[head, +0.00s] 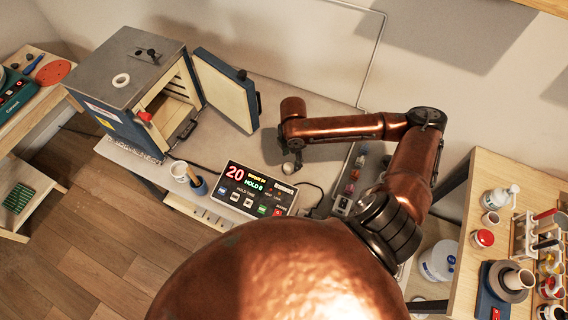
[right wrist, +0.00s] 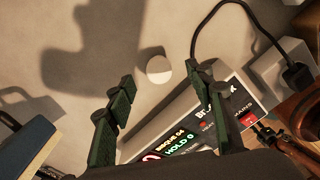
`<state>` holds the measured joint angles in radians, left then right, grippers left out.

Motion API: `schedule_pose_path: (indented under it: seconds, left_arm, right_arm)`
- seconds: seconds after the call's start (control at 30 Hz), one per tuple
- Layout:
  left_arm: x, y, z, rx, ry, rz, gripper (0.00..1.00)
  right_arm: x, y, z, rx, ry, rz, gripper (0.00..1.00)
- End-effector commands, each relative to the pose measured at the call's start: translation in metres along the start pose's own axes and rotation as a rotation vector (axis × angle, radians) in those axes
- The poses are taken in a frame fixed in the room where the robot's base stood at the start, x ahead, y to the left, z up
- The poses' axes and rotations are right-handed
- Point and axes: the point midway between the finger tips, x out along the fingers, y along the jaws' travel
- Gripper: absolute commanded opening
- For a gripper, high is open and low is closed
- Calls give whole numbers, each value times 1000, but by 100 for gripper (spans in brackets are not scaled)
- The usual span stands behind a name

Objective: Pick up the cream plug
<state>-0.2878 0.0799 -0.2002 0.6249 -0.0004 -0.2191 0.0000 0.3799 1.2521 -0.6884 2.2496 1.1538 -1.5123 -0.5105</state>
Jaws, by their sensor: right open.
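The cream plug (right wrist: 158,69) is a small round pale piece on the grey bench top. In the right wrist view it lies beyond the fingertips, in line with the gap between them. In the head view it is a small pale spot (head: 288,168) beside my right gripper (head: 294,158), partly hidden by it. In the right wrist view my right gripper (right wrist: 159,79) is open, with dark green fingers apart and nothing held between them. I cannot tell its exact height above the plug. My left gripper is not in view.
A control box (head: 257,190) with a lit display stands close to the plug. The open kiln (head: 128,68) and its door (head: 226,90) are to the left. A cup (head: 179,171) and a power strip (head: 350,180) flank the box. A black cable (right wrist: 194,38) runs nearby.

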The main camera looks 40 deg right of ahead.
Motion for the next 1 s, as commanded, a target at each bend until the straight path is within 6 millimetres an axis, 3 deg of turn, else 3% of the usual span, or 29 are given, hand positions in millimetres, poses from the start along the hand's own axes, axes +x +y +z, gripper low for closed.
schedule_pose_path:
  seconds: [0.27, 0.5, 0.77, 1.0]
  left_arm:
    - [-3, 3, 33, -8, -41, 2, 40]
    - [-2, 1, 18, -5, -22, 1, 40]
    - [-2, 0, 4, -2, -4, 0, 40]
    - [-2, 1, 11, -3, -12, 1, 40]
  right_arm:
    - [33, 7, -15, -26, 6, 0, 49]
    - [61, 7, -14, -25, 3, 2, 49]
    - [63, 6, -13, -25, 3, 4, 49]
    - [63, 6, -12, -23, 3, 3, 32]
